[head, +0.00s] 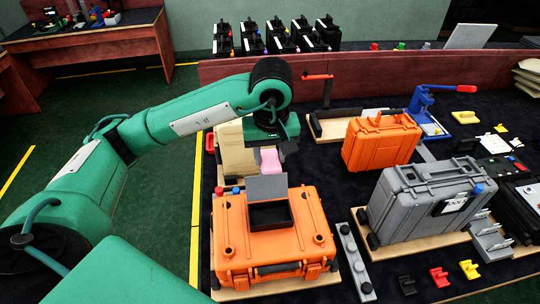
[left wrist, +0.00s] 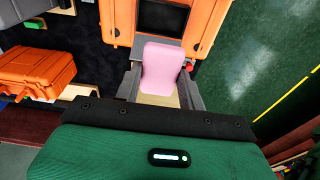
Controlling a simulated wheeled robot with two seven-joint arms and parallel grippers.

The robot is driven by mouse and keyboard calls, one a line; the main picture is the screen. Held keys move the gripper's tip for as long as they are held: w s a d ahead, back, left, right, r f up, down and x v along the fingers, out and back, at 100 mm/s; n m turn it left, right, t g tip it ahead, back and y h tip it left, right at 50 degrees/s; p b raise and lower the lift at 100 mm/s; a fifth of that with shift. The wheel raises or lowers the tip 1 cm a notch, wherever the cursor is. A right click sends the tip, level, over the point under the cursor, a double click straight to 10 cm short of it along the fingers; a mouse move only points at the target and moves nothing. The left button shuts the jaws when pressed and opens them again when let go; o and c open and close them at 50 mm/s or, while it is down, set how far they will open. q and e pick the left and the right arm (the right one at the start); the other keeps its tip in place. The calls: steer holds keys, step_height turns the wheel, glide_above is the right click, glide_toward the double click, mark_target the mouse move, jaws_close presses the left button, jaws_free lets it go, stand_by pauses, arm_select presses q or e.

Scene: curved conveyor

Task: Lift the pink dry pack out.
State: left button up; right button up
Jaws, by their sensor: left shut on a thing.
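The pink dry pack (head: 269,160) is held by my left gripper (head: 272,150), above and just behind the near orange case. In the left wrist view the pink dry pack (left wrist: 161,67) sits between the two grey fingers of my left gripper (left wrist: 160,88), which are shut on it. The near orange case (head: 270,240) stands on a wooden board, with a small dark open compartment (head: 270,214) in its top and a grey lid (head: 267,188) raised behind it. The compartment looks empty. My right gripper is not in view.
A beige case (head: 235,155) stands behind the near orange case. A second orange case (head: 380,143) and a grey case (head: 430,200) stand to the right. A grey strip (head: 352,262) lies beside the near case. A red-brown wall (head: 400,70) runs behind.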

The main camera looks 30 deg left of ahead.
mark_target(269, 157)
arm_select(q)
steer(key=shift+r+p, duration=1.1)
steer(key=shift+r, duration=1.05)
